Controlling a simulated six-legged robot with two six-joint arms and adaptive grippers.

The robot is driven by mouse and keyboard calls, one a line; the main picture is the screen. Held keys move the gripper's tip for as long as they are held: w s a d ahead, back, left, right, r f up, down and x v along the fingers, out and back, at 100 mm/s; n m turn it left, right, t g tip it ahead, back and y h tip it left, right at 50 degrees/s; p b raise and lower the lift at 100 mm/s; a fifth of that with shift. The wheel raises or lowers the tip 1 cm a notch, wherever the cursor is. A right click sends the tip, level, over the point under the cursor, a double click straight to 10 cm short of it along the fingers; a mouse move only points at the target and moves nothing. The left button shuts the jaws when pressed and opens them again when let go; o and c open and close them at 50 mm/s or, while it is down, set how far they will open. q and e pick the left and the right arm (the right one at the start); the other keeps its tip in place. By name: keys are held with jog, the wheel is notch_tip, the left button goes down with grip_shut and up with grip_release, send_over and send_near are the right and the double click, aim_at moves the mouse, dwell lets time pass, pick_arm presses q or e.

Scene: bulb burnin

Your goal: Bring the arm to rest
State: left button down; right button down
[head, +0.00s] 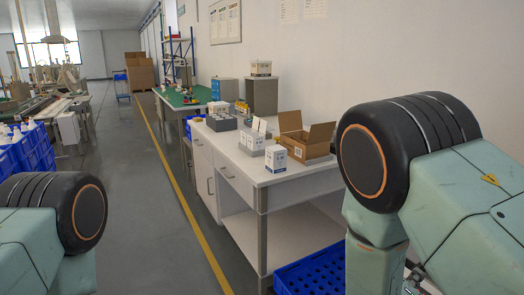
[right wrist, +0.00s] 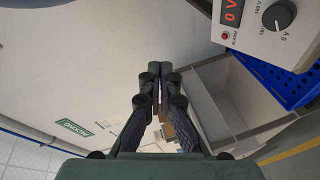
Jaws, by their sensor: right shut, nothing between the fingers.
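My right gripper (right wrist: 156,76) shows in the right wrist view with its two fingers together and nothing between them. In the head view only a small dark part of it shows at the bottom, below my right arm; its fingertips cannot be made out there. My right arm is bent, with a black joint and pale green links at the right of the head view. My left arm shows at the lower left, but its gripper is out of view.
A white workbench (head: 283,183) carries an open cardboard box (head: 314,150), a small white carton (head: 276,159) and a grey bulb tray (head: 221,123). A blue crate (head: 300,277) sits below. A voltage unit (right wrist: 262,30) shows in the wrist view. The aisle floor is clear.

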jog(key=s+a+f+m+g+y, duration=0.2)
jog(key=s+a+f+y, duration=0.15)
jog(key=s+f, duration=0.35)
jog(key=s+a+f+m+g+y, duration=0.25)
jog(key=s+f+y, duration=0.2)
jog(key=f, duration=0.45)
jog(key=s+a+f+g+y+b, duration=0.1)
jog(key=s+a+f+g+y, duration=0.1)
jog(key=s, duration=0.7)
jog(key=s+a+f+g+y+b, duration=0.1)
jog(key=s+f+g, duration=0.3)
jog(key=s, duration=0.6)
jog(key=shift+s+a+f+m+y, duration=0.2)
jog(key=shift+a+f+m+y, duration=0.15)
jog(key=shift+a+f+y, duration=0.35)
jog(key=shift+s+d+f, duration=0.1)
jog(key=shift+d, duration=0.1)
